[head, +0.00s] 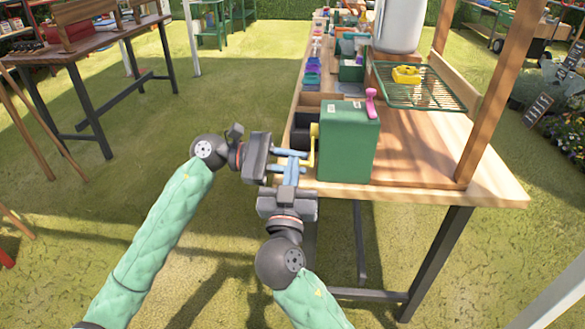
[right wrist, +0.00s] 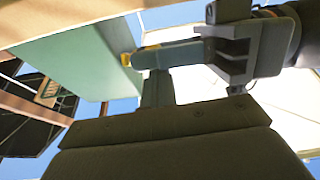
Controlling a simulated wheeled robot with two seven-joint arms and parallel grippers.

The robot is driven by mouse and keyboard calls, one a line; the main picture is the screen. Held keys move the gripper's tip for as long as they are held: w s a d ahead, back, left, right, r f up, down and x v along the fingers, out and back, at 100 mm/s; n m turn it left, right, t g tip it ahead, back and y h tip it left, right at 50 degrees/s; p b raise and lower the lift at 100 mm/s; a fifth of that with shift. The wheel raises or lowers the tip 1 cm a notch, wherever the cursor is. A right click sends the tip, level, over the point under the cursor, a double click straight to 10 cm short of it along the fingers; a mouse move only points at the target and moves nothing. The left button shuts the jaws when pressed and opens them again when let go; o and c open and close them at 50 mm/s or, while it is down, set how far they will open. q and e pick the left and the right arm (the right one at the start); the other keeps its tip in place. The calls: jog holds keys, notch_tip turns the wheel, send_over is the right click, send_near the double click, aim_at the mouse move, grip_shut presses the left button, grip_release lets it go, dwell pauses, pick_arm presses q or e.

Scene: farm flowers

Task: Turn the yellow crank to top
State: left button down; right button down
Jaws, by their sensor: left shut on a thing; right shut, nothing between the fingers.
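The green box (head: 347,144) stands on the near left corner of the wooden table, with a pink handle on top. The yellow crank (head: 313,140) is on its left side, and a small part shows in the right wrist view (right wrist: 127,60). My left gripper (head: 304,162) comes from the left and is shut on the crank's lower end. My right gripper (head: 292,174) is shut and empty just below and in front of the left fingers, pointing away from me. The fingers partly hide the crank. I cannot tell whether the two grippers touch.
The wooden table (head: 410,189) has bare top to the right of the box. A green wire rack (head: 440,100) with a yellow item sits farther back, near a wooden post (head: 500,90).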

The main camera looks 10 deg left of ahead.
pick_arm(q)
jog(key=shift+s+r, duration=0.15)
jog(key=shift+s, duration=0.1)
pick_arm(e)
jog(key=shift+w+f, duration=0.15)
jog(key=shift+f, duration=0.35)
pick_arm(q)
jog(key=c, duration=1.3)
grip_release()
jog(key=shift+r, duration=0.1)
jog(key=shift+o, duration=0.2)
